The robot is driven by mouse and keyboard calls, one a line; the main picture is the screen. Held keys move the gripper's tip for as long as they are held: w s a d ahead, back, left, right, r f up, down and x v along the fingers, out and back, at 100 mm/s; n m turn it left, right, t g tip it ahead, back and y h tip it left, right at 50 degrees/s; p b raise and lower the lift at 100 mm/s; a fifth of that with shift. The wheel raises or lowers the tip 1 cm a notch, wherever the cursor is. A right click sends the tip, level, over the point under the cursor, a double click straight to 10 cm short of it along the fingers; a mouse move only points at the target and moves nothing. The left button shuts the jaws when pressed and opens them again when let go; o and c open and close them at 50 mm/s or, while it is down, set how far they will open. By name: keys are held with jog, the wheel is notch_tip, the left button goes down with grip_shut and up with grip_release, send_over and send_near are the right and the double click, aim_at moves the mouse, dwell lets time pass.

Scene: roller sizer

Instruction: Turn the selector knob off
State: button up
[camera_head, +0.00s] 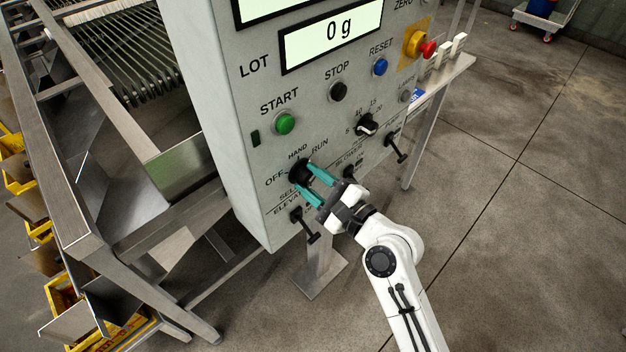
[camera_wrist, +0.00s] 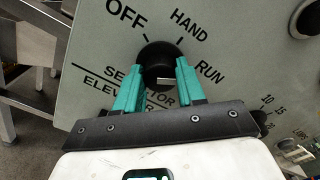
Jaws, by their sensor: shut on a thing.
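The selector knob (camera_head: 299,171) is black and round, on the lower left of the grey control panel, with OFF, HAND and RUN printed around it. In the wrist view the knob (camera_wrist: 157,57) sits below the HAND label, between OFF at upper left and RUN at right. My gripper (camera_head: 309,183) has teal fingers, one on each side of the knob, shut on it. In the wrist view my gripper (camera_wrist: 159,76) partly covers the lettering below the knob. I cannot clearly tell which label the knob points to.
The panel (camera_head: 236,185) also carries a green START button (camera_head: 285,123), a black STOP button (camera_head: 338,91), a blue RESET button (camera_head: 380,67), a red emergency button (camera_head: 427,49) and a numbered dial (camera_head: 366,124). Black T-handles (camera_head: 305,224) stick out lower down. Open floor lies right.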

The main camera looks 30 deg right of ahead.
jog(key=c, duration=0.3)
jog(key=shift+f+n, duration=0.1)
jog(key=shift+n, duration=0.2)
jog(key=n+b, duration=0.1)
jog(key=n, duration=0.2)
jog(key=n+b, duration=0.2)
jog(key=n, duration=0.1)
jog(key=shift+a+f, duration=0.1)
jog(key=shift+f, duration=0.1)
jog(key=n+b, duration=0.2)
jog(key=n, duration=0.2)
jog(key=shift+f+n, duration=0.15)
jog(key=shift+n, duration=0.25)
jog(key=n+b, duration=0.2)
jog(key=n, duration=0.1)
jog(key=shift+f+n+b, duration=0.1)
jog(key=shift+n+b, duration=0.2)
jog(key=shift+b, duration=0.1)
jog(key=n+b, duration=0.3)
jog(key=n, duration=0.1)
jog(key=shift+n, duration=0.3)
jog(key=n+b, duration=0.2)
jog(key=n, duration=0.2)
jog(key=shift+n, duration=0.3)
